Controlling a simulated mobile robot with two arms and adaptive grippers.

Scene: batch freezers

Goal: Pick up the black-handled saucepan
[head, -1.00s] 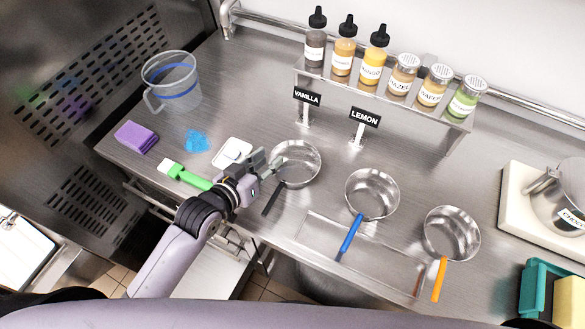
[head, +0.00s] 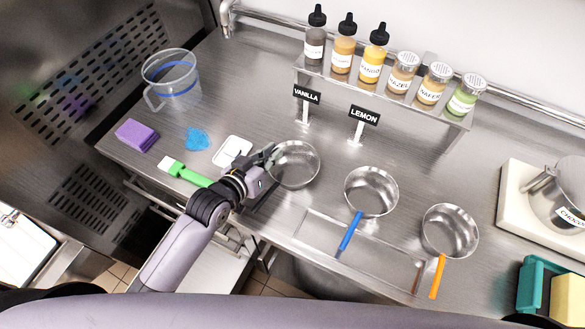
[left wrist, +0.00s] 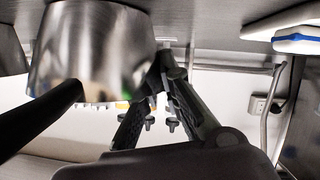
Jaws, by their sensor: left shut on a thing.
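The black-handled saucepan (head: 295,167) is a steel pan at the left end of a row of 3 pans on the steel counter. My left gripper (head: 272,157) is at the pan's left rim, shut on the pan's wall. In the left wrist view the saucepan (left wrist: 90,50) looks inverted, with its black handle running to the lower left. The gripper's fingers (left wrist: 158,72) meet at the pan's right edge. My right gripper is out of view.
A blue-handled pan (head: 371,192) and an orange-handled pan (head: 450,231) stand to the right. A green-handled tool (head: 188,174), a white dish (head: 232,152) and a clear jug (head: 171,79) are at the left. Signs and a bottle rack (head: 385,92) stand behind.

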